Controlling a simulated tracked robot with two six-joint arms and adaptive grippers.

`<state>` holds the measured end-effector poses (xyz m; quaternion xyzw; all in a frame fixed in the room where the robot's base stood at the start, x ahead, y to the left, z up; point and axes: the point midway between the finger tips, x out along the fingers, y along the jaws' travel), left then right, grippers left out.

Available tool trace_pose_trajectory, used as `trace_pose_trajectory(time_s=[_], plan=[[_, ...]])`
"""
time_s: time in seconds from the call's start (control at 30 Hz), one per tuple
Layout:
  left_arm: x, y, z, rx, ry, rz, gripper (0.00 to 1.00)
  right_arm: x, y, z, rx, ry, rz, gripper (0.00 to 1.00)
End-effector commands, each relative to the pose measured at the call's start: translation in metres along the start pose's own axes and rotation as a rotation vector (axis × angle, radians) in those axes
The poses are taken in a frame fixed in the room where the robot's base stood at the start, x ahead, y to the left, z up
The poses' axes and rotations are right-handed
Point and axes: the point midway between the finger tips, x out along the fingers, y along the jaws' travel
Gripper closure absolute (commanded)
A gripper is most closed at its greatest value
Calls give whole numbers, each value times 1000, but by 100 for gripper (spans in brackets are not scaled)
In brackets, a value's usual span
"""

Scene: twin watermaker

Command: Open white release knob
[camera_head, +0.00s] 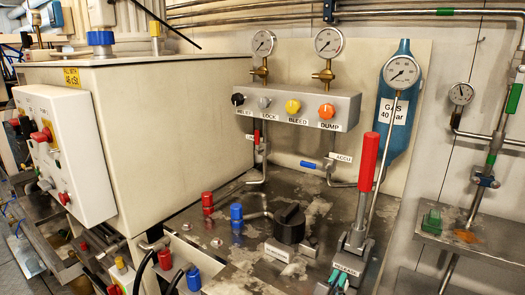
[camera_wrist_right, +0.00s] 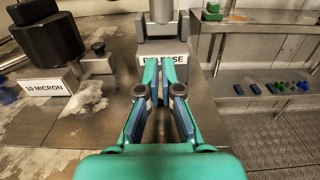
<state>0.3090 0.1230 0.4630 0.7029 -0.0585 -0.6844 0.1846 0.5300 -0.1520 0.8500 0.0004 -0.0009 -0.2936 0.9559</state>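The white knob itself does not show clearly; my fingers cover the area below its RELEASE label. The label (camera_head: 347,269) sits on the grey block at the foot of the red-handled lever (camera_head: 367,165). In the right wrist view the label (camera_wrist_right: 178,57) is partly hidden behind my fingertips. My right gripper (camera_wrist_right: 159,66) is teal with blue pads. Its tips point at the block, with a narrow gap between them. Whether the knob lies in that gap is hidden. My left gripper is not visible.
The gauge panel (camera_head: 297,107) is behind. A shelf with a green block (camera_head: 432,220) is to the right. The 10 MICRON plate (camera_wrist_right: 45,86) is left in the wrist view.

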Motion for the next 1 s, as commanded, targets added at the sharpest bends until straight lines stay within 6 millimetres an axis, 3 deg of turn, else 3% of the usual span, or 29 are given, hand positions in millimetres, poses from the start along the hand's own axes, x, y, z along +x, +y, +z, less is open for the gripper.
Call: trace_pose_trajectory(time_s=[0.47,1.0], plan=[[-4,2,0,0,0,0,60,-3,3,6,-3,4,4,100],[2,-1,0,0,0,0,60,-58,3,7,-1,1,4,100]])
